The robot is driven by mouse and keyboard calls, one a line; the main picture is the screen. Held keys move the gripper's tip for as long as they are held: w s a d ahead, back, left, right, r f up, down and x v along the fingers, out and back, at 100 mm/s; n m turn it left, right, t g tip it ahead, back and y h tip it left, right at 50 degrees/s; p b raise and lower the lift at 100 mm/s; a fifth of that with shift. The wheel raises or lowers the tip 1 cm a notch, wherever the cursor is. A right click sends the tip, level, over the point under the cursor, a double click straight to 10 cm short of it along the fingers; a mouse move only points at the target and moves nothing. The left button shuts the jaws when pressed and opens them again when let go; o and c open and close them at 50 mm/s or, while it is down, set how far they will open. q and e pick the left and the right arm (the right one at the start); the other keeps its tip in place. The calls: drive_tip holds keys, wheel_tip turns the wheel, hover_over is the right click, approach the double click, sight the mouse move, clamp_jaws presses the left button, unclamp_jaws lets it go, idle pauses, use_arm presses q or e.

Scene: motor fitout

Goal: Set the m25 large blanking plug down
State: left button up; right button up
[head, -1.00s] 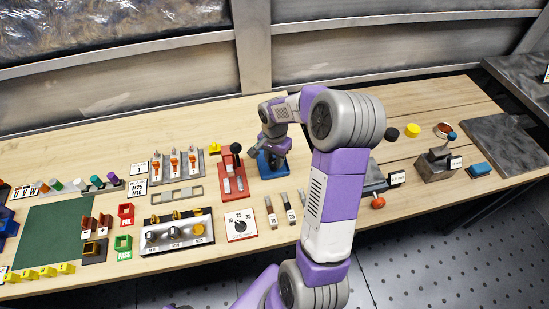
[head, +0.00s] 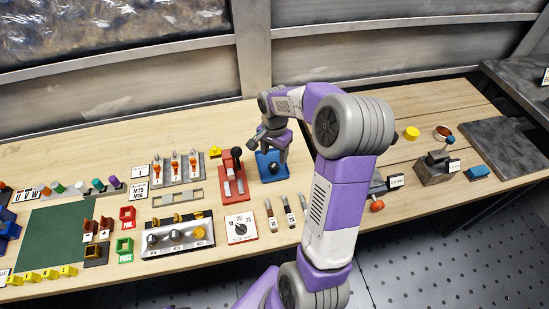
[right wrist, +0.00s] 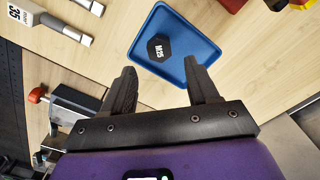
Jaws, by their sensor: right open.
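The M25 large blanking plug (right wrist: 159,48) is a black hexagonal piece marked "M25". It lies in the blue tray (right wrist: 176,20), seen in the right wrist view. In the head view the blue tray (head: 272,172) stands right of the red press, and the gripper partly covers it. My right gripper (right wrist: 163,82) is open and empty, its two dark fingers apart with the plug beyond their tips. In the head view the right gripper (head: 268,147) hangs above the tray. My left gripper does not show.
A red lever press (head: 232,180) stands left of the tray. Tools with metal ends (head: 288,210) lie in front, beside a dial plate (head: 240,229). A grey block with a lever (head: 435,168) and a yellow disc (head: 411,133) stand to the right. Bare wood lies behind the tray.

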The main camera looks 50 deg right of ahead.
sight(275, 164)
wheel_tip(275, 164, up, 7)
drive_tip(key=p, duration=0.1)
idle(0.7)
